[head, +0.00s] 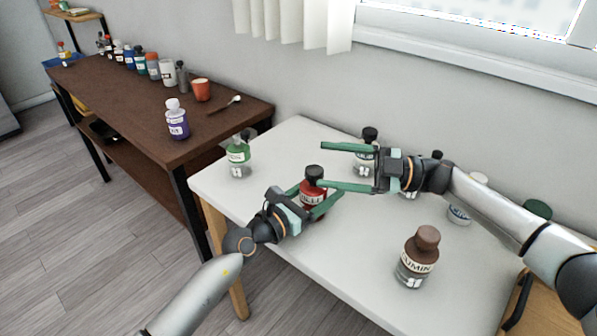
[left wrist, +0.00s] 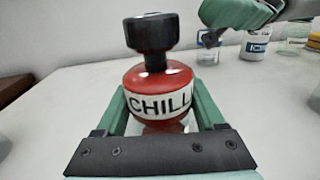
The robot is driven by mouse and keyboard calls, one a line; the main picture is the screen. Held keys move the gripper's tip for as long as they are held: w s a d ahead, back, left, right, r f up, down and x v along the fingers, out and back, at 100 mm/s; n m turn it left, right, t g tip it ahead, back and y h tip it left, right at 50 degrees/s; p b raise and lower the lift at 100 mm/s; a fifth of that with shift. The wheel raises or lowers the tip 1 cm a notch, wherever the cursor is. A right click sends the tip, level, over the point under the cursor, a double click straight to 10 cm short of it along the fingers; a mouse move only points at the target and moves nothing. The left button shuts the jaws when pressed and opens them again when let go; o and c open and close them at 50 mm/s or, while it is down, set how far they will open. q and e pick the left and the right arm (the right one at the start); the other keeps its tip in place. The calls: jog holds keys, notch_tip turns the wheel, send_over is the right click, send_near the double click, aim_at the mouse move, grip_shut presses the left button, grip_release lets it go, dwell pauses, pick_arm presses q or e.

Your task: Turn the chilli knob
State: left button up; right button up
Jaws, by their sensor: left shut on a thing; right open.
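The chilli bottle (head: 313,190) is red with a white label and stands upright on the white table (head: 262,200). Its black knob (head: 315,172) is on top; it also shows in the left wrist view (left wrist: 151,33). My left gripper (head: 312,204) is shut around the red body (left wrist: 158,80), with a finger on each side. My right gripper (head: 335,166) is open, its green fingers pointing left. In the head view, one finger lies beyond the knob and the other overlaps its right side; I cannot tell if it touches.
A cumin bottle (head: 417,257) stands at the front right. A green-capped bottle (head: 238,158) stands at the left corner. Several jars stand behind my right arm. A brown table (head: 150,125) holds several bottles and an orange cup (head: 201,90).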

jog(key=a+f+m+h, duration=0.1)
jog(key=a+f+m, duration=0.2)
jog(key=a+m, duration=0.3)
jog(key=shift+w+a+m, duration=0.35)
jog(key=shift+w+m, duration=0.05)
jog(key=shift+m, duration=0.1)
jog(key=shift+c, duration=0.3)
grip_shut()
dwell(0.4)
